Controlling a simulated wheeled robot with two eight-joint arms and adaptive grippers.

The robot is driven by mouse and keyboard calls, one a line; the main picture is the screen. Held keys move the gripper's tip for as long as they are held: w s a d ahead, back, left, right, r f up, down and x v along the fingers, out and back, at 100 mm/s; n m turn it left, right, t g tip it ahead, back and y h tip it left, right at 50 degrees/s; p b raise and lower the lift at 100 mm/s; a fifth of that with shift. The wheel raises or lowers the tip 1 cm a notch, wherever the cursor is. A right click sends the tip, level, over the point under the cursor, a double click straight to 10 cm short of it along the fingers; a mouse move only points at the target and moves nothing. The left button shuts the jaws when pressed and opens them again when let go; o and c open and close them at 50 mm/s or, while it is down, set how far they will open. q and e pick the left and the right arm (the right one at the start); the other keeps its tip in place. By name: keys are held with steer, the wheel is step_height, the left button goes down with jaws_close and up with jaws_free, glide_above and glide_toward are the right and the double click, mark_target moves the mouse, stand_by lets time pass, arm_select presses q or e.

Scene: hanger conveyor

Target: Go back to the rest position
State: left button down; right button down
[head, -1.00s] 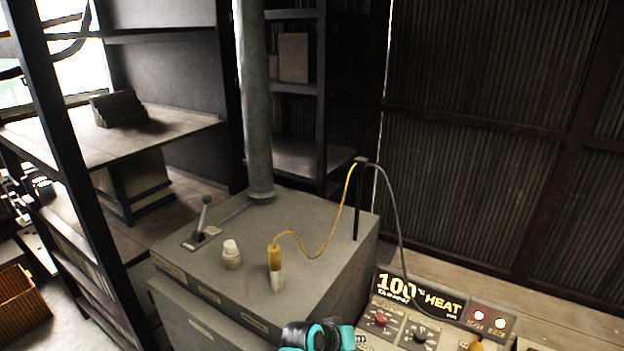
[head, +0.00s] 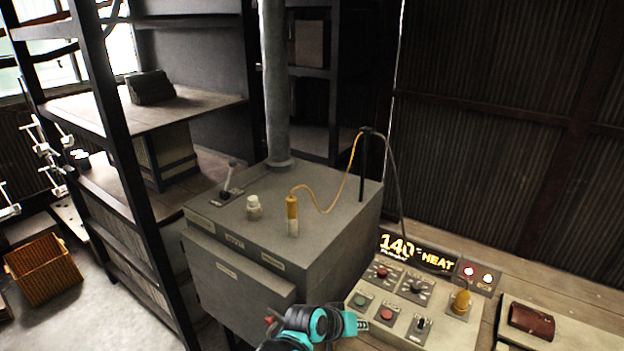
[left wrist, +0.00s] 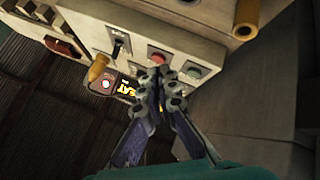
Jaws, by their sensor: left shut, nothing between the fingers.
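My left gripper (head: 362,325) is shut and empty, at the lower middle of the head view, in front of the control panel's left edge. In the left wrist view its closed fingers (left wrist: 158,75) point at the control panel (left wrist: 185,50), overlapping its buttons in the picture; I cannot tell whether they touch. In the head view the control panel (head: 398,328) carries knobs, buttons, a small lever and a lit display (head: 415,252) reading 140 and HEAT. My right gripper is not in view.
A grey metal cabinet (head: 235,290) stands left of the panel, with a yellow-handled probe (head: 292,210), a white knob (head: 254,207) and a lever (head: 230,178) on top. A brown pouch (head: 531,321) lies right. An orange crate (head: 42,270) stands on the floor at left.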

arm_select(q)
steer(key=s+a+r+t+y+b, duration=0.1)
steer(key=s+a+r+y+b, duration=0.2)
steer(key=a, duration=1.1)
steer(key=s+a+f+n+y+b, duration=0.1)
steer(key=s+a+y, duration=0.2)
steer(key=s+a, duration=1)
steer(key=a, duration=0.3)
steer(key=shift+s+y, duration=0.15)
steer(key=shift+y, duration=0.25)
